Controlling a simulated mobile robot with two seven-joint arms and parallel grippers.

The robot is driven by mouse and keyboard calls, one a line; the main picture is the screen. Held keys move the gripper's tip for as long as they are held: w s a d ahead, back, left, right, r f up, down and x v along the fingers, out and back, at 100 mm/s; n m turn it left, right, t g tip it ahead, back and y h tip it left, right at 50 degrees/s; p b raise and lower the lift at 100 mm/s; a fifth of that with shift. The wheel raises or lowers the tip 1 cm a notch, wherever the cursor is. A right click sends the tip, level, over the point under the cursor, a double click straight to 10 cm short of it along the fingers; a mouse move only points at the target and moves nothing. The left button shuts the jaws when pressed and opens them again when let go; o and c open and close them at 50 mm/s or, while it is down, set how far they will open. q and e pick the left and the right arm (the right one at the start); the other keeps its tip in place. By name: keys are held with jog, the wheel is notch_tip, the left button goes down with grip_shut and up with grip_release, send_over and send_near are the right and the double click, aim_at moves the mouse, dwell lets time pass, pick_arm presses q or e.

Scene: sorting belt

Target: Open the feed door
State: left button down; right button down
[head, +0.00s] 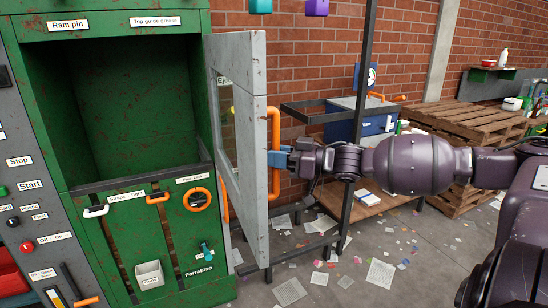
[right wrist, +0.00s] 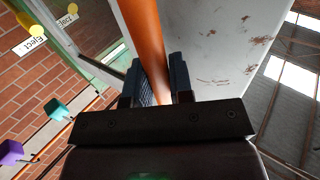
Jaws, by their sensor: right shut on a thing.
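The feed door (head: 241,130) is a worn grey panel with a window, hinged on the green machine (head: 130,110). It stands swung out from the cabinet, and the dark green opening behind it is exposed and looks empty. An orange vertical bar handle (head: 274,150) is on its outer face. My right gripper (head: 279,159) comes in from the right and is shut on this handle. In the right wrist view the orange handle (right wrist: 143,40) runs between the two dark fingers (right wrist: 160,82), beside the grey door face (right wrist: 215,45). My left gripper is not in view.
A dark metal frame post (head: 358,110) stands just behind my right wrist. Wooden pallets (head: 450,125) and a blue bin (head: 374,125) are at the back. Paper scraps litter the floor. Orange ring (head: 198,199) and white handles (head: 96,211) stick out below the opening.

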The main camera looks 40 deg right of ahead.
jog(key=shift+d+r, duration=0.25)
jog(key=shift+d, duration=0.25)
jog(key=c, duration=1.4)
grip_release()
jog(key=o, duration=0.4)
jog(key=shift+w+f, duration=0.2)
jog(key=shift+c, duration=0.2)
jog(key=shift+s, duration=0.15)
jog(key=shift+s+f, duration=0.1)
